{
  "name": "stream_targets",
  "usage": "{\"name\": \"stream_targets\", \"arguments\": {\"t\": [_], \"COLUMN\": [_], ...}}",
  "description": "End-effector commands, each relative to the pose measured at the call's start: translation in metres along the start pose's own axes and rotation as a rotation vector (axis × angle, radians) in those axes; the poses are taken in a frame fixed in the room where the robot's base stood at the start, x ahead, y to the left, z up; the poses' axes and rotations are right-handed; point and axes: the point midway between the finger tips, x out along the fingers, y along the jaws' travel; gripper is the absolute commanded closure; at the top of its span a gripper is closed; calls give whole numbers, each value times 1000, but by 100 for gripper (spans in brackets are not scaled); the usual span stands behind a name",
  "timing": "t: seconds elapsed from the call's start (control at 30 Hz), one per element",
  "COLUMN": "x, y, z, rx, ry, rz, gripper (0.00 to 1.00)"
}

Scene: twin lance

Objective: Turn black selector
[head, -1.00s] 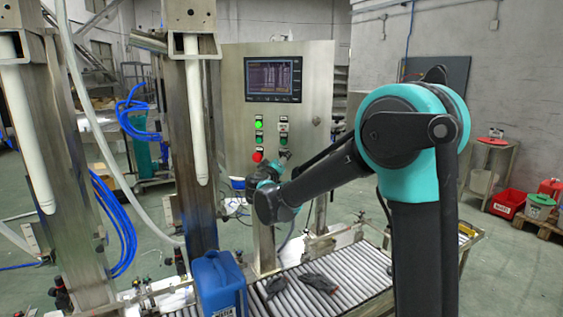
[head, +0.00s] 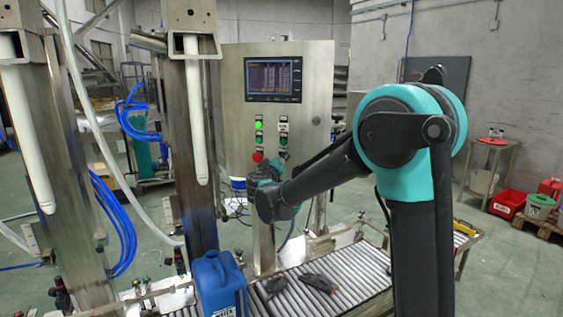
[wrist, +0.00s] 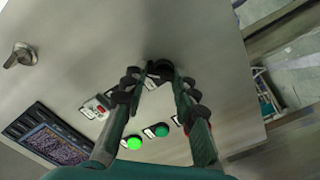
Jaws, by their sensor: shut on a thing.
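The black selector (wrist: 160,69) is a round dark knob on the steel control panel (wrist: 195,35). In the wrist view my gripper (wrist: 161,76) has its two dark fingers closed in on either side of it, and the fingertips partly hide it. The selector's pointing direction cannot be made out. In the head view my gripper (head: 275,167) is at the lower part of the panel, just below the buttons, and the fingertips are too small to tell apart there.
A lit green button (wrist: 134,142) and a dark green button (wrist: 162,130) sit close to my fingers. A screen (head: 273,79) is above the buttons. A roller conveyor (head: 325,268) with a blue canister (head: 219,283) lies below. Steel filling columns (head: 192,150) stand at left.

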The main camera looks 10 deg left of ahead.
Motion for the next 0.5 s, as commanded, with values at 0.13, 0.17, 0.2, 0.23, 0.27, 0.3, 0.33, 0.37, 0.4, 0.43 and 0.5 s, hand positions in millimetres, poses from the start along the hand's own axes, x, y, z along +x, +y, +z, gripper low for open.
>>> {"name": "stream_targets", "arguments": {"t": [0.13, 0.17, 0.2, 0.23, 0.27, 0.3, 0.33, 0.37, 0.4, 0.43, 0.5], "x": [0, 0, 0, 0, 0, 0, 0, 0, 0, 0, 0], "y": [0, 0, 0, 0, 0, 0, 0, 0, 0, 0, 0], "z": [0, 0, 0, 0, -1, -1, -1, -1, -1, -1, -1], "rx": [-37, -49, -68, -84, -103, -129, -151, -175, -208, -234, -298], "ry": [0, 0, 0, 0, 0, 0, 0, 0, 0, 0, 0], "rz": [0, 0, 0, 0, 0, 0, -1, -1, -1, -1, -1], "gripper": [100, 100, 100, 100, 100, 100, 100, 100, 100, 100, 100]}}
